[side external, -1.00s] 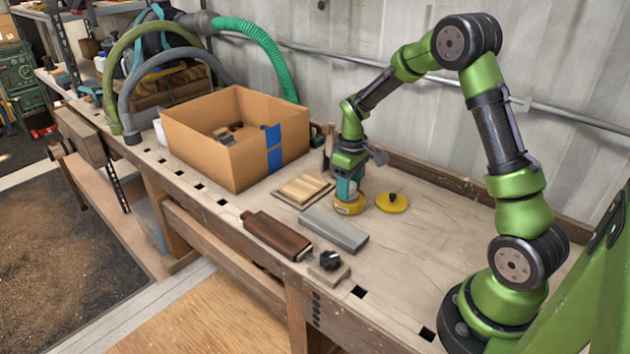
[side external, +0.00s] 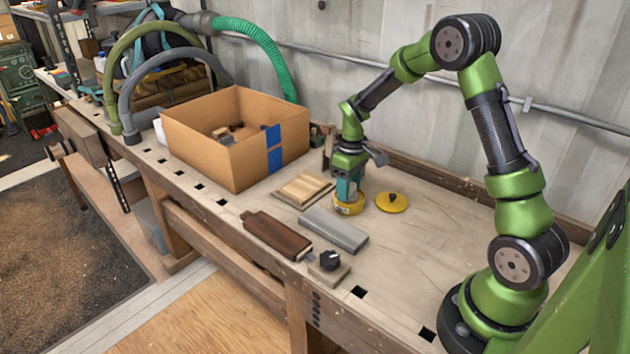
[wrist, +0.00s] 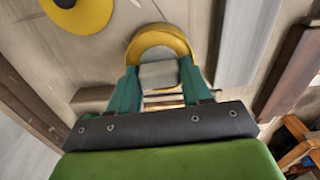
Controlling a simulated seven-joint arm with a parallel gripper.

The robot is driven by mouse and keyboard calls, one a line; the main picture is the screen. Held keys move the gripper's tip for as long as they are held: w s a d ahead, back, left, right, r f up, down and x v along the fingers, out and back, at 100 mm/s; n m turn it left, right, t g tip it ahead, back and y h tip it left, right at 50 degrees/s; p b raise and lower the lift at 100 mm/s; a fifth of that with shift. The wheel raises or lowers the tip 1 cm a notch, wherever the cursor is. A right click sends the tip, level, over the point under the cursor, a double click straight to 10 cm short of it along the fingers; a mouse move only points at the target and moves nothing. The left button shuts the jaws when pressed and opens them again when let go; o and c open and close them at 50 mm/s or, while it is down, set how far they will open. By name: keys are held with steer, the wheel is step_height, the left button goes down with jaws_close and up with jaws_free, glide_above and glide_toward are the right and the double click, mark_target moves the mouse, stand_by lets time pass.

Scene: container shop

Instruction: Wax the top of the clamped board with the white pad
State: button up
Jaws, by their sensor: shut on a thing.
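My gripper (side external: 348,196) points down at an open yellow tin (side external: 349,209) on the bench. In the wrist view its teal fingers (wrist: 160,84) are shut on the white pad (wrist: 157,72), which looks pale grey. The pad is at the tin (wrist: 158,40); whether it touches the wax inside is hidden. A dark brown board (side external: 277,235) lies near the bench's front edge, with a small block bearing a black knob (side external: 330,260) by its near end. It is probably the clamped board; the clamping itself is unclear. In the wrist view the dark board (wrist: 290,70) is at the right.
A yellow lid with a dark knob (side external: 391,202) lies right of the tin. A long grey block (side external: 334,230) lies between tin and dark board. A pale wooden piece (side external: 303,188) and a cardboard box (side external: 205,150) stand to the left. The bench right of the lid is clear.

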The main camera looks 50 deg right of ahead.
steer(key=shift+f, duration=0.1)
steer(key=shift+r, duration=3.6)
